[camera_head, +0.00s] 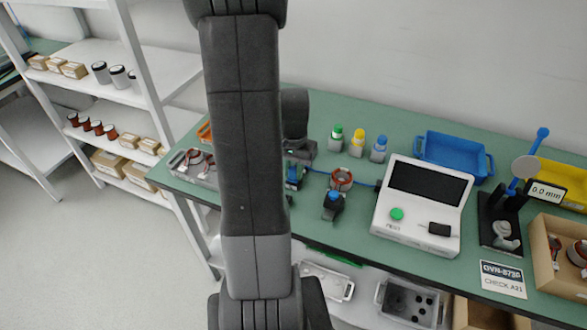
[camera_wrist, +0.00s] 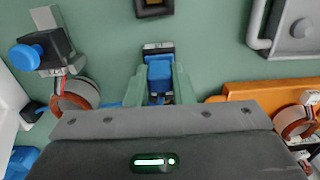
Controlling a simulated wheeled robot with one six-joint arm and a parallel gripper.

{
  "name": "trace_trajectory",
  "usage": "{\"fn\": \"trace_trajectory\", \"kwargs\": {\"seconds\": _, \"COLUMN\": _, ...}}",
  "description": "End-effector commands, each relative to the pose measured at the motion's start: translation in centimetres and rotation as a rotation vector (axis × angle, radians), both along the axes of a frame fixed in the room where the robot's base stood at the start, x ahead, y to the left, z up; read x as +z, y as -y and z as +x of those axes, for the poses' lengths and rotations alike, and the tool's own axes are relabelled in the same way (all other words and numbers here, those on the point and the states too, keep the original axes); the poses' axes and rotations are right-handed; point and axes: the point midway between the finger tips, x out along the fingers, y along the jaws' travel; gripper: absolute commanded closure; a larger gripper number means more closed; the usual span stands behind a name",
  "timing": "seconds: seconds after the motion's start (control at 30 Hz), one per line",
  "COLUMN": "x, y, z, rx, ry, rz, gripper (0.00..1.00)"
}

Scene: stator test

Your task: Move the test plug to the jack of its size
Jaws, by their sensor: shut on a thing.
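The test plug (camera_wrist: 158,75) is a blue block with a dark and pale end, between my gripper's (camera_wrist: 158,90) two pale green fingers in the wrist view. My gripper is shut on it. In the head view, blue parts that look like the plug (camera_head: 294,177) show beside my arm, below my gripper. A small dark square socket-like block (camera_wrist: 155,7) lies ahead of the plug at the top edge of the wrist view, apart from it. I cannot tell its size or whether it is a jack. My arm hides part of the bench in the head view.
A wound stator (camera_head: 342,179) and a blue-knobbed clamp (camera_head: 333,203) stand near my gripper. A white tester (camera_head: 417,238) stands to the right, with a blue cable beside it. An orange tray (camera_wrist: 245,92) and a grey tray (camera_wrist: 260,44) lie right in the wrist view.

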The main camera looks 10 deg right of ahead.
Motion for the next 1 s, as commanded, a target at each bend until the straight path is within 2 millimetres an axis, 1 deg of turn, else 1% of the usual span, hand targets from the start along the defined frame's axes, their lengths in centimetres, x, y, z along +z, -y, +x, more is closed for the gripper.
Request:
{"fn": "trace_trajectory", "kwargs": {"seconds": 0.33, "x": -0.2, "y": 0.0, "z": 0.0, "rx": 0.000, "ry": 0.000, "rz": 0.000, "gripper": 1.00}}
{"fn": "trace_trajectory", "kwargs": {"seconds": 0.37, "x": -0.2, "y": 0.0, "z": 0.0, "rx": 0.000, "ry": 0.000, "rz": 0.000, "gripper": 0.75}}
{"fn": "trace_trajectory", "kwargs": {"seconds": 0.4, "x": -0.2, "y": 0.0, "z": 0.0, "rx": 0.000, "ry": 0.000, "rz": 0.000, "gripper": 0.67}}
{"fn": "trace_trajectory", "kwargs": {"seconds": 0.47, "x": -0.2, "y": 0.0, "z": 0.0, "rx": 0.000, "ry": 0.000, "rz": 0.000, "gripper": 0.55}}
{"fn": "trace_trajectory", "kwargs": {"seconds": 0.5, "x": -0.2, "y": 0.0, "z": 0.0, "rx": 0.000, "ry": 0.000, "rz": 0.000, "gripper": 0.53}}
{"fn": "trace_trajectory", "kwargs": {"seconds": 0.73, "x": -0.2, "y": 0.0, "z": 0.0, "rx": 0.000, "ry": 0.000, "rz": 0.000, "gripper": 0.53}}
{"fn": "trace_trajectory", "kwargs": {"seconds": 0.83, "x": 0.1, "y": 0.0, "z": 0.0, "rx": 0.000, "ry": 0.001, "rz": -0.001, "gripper": 0.53}}
{"fn": "trace_trajectory", "kwargs": {"seconds": 0.93, "x": 1.1, "y": 0.0, "z": 0.1, "rx": 0.000, "ry": 0.004, "rz": 0.000, "gripper": 0.53}}
{"fn": "trace_trajectory", "kwargs": {"seconds": 1.0, "x": 2.2, "y": 0.0, "z": 0.1, "rx": 0.000, "ry": 0.004, "rz": -0.001, "gripper": 0.53}}
